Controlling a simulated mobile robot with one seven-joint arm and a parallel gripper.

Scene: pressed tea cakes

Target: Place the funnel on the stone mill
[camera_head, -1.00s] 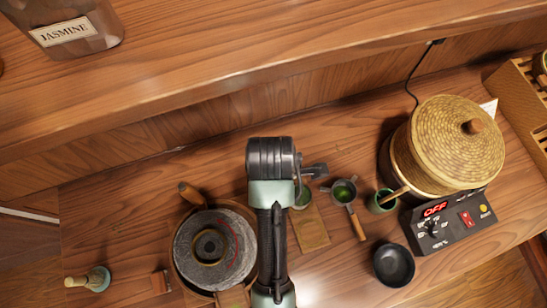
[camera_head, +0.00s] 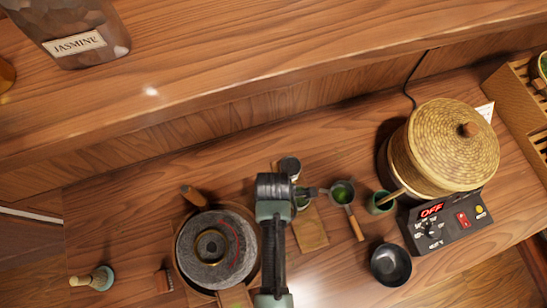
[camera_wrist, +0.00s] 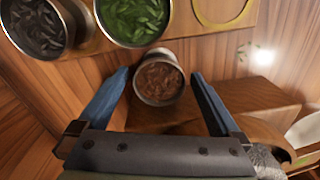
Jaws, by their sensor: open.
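The stone mill (camera_head: 186,256) is a grey round stone with a gold-rimmed hole on top, left of my arm in the head view. I cannot pick out the funnel with certainty. A small dark-rimmed piece with a wooden handle (camera_head: 356,229) and green inside lies right of my arm. My gripper (camera_wrist: 160,73) is open, its two blue fingers apart in the wrist view. A round metal cup of brown leaves (camera_wrist: 158,78) shows between the fingertips; I see no grip on it. In the head view my arm hides the fingertips.
Cups of green leaves (camera_wrist: 135,18) and dark leaves (camera_wrist: 35,25) stand beyond the fingers, beside a gold ring (camera_wrist: 222,24). A steamer (camera_head: 445,150), black bowl (camera_head: 391,265) and green cup (camera_head: 380,203) are at right. A whisk (camera_head: 92,279) lies left.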

